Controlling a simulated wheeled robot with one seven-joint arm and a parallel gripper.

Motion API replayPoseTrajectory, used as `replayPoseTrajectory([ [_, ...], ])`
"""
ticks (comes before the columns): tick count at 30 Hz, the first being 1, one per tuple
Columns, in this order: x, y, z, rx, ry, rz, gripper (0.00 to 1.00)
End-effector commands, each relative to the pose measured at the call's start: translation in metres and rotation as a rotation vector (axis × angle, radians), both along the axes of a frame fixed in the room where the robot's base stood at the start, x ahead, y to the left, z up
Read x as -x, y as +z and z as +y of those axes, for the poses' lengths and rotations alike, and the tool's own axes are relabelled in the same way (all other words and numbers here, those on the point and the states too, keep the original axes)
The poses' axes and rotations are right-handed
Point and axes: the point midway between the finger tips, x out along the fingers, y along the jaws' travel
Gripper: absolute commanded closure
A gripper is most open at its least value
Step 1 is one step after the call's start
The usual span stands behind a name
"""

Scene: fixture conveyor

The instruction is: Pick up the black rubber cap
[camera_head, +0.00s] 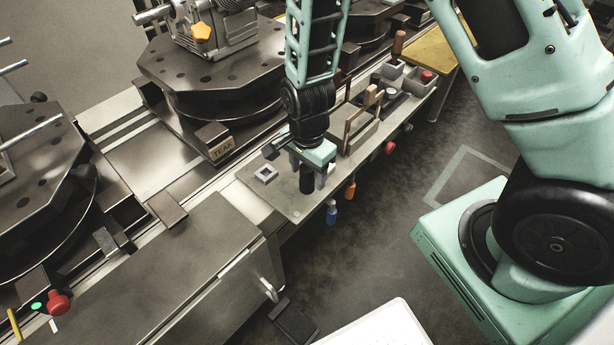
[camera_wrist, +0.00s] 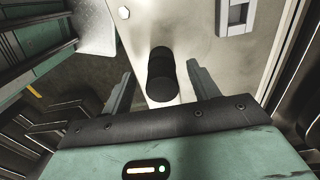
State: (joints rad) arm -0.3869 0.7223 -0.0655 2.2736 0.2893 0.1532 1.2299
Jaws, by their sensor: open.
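The black rubber cap (camera_wrist: 161,75) is a dark cylinder standing on the pale metal shelf (camera_wrist: 205,55). In the head view the cap (camera_head: 306,183) shows just below my gripper (camera_head: 308,180), near the shelf's front edge. In the wrist view my gripper (camera_wrist: 156,82) is open. Its two fingers reach toward the cap, one on each side, with gaps visible between them and the cap. I cannot tell whether the fingertips are level with it.
A small square metal piece (camera_head: 265,174) lies on the shelf left of the cap. A wooden-handled caddy (camera_head: 357,130) stands to the right. Blue (camera_head: 331,212) and orange (camera_head: 350,188) handled tools hang from the shelf's front edge. Conveyor fixtures (camera_head: 210,75) stand behind.

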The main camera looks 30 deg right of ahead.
Motion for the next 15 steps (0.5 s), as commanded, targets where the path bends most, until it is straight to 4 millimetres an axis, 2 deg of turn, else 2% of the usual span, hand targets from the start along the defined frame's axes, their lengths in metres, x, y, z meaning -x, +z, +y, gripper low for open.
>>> replayPoseTrajectory([
  [6, -0.002, -0.028, 0.0, 0.001, 0.0, 0.002, 0.4],
  [15, -0.002, -0.033, 0.001, 0.0, 0.0, 0.0, 0.4],
])
